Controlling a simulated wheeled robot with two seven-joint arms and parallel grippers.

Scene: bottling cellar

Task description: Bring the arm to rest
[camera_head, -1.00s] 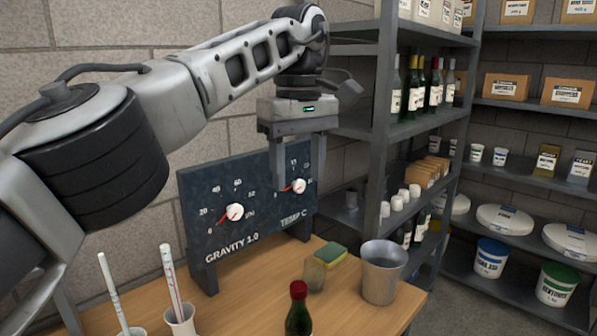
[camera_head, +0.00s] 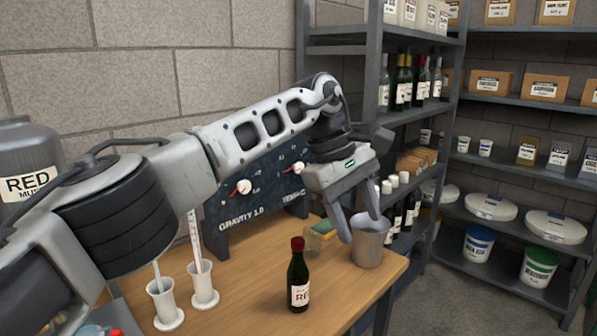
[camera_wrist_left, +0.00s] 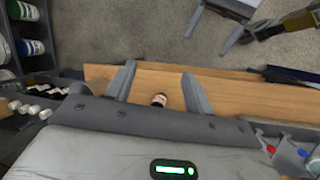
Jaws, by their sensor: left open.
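My left gripper (camera_head: 360,228) hangs in the middle of the head view with its fingers apart and pointing down. It is empty, in front of and above the grey metal bucket (camera_head: 369,250), which it partly covers. In the left wrist view its two fingers (camera_wrist_left: 159,72) stand wide apart with nothing between them. My left arm reaches in from the left, bent at the elbow. A grey two-pronged shape at the top of the left wrist view looks like my right gripper (camera_wrist_left: 212,38), prongs apart and empty, over the floor.
A dark wine bottle (camera_head: 298,280) stands upright on the wooden table (camera_head: 245,310). Two white cylinder stands (camera_head: 203,292) (camera_head: 166,308) are left of it. A gauge board (camera_head: 228,208) stands behind. Loaded shelves (camera_head: 425,112) rise at right. Floor (camera_head: 450,310) right of the table is clear.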

